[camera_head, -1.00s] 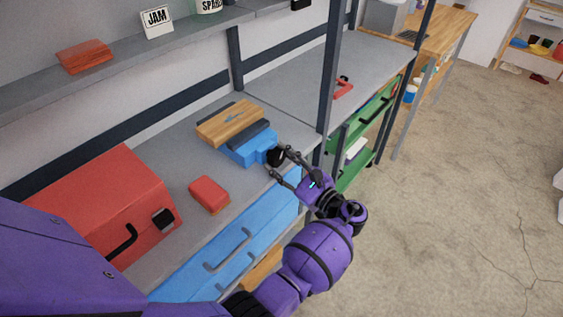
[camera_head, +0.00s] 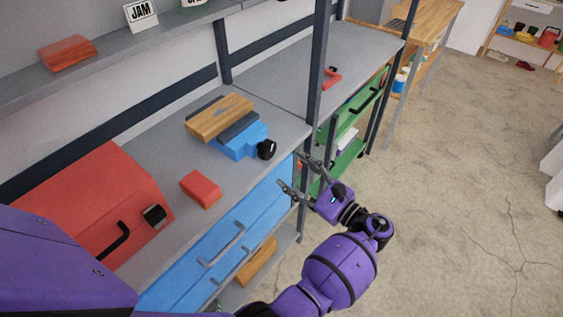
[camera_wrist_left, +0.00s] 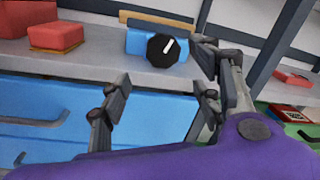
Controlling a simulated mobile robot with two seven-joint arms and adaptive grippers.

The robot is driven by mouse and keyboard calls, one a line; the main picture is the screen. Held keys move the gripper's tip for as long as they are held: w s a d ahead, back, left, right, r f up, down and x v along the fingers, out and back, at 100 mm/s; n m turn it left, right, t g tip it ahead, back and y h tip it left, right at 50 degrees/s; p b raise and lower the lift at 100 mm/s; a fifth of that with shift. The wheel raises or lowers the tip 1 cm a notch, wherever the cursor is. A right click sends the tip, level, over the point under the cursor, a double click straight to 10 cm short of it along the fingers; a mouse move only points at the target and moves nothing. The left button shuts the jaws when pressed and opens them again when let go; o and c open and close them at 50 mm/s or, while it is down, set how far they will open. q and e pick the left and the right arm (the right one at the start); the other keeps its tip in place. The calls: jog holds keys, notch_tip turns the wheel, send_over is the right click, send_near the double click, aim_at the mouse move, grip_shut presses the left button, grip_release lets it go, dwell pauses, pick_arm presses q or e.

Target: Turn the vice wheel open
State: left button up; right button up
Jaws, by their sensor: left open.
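The vice is a blue block with dark jaws (camera_head: 240,138) on the grey workbench, and a wooden plank (camera_head: 219,118) sits at its back. Its black round wheel (camera_head: 267,149) faces the front edge. In the left wrist view the wheel (camera_wrist_left: 162,49) shows a white mark pointing up and slightly right. My left gripper (camera_head: 291,172) is open and empty, in front of the bench edge and apart from the wheel, lower and to its right. In the left wrist view its fingers (camera_wrist_left: 158,103) are spread below the wheel. My right gripper is not in view.
A red toolbox (camera_head: 95,205) and a red block (camera_head: 201,189) stand on the bench at left. A blue drawer front (camera_head: 215,235) lies below. A dark shelf post (camera_head: 317,70) rises right of the vice. The floor at right is clear.

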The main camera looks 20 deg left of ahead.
pick_arm(q)
jog(key=shift+v, duration=1.4)
jog(key=shift+f, duration=0.1)
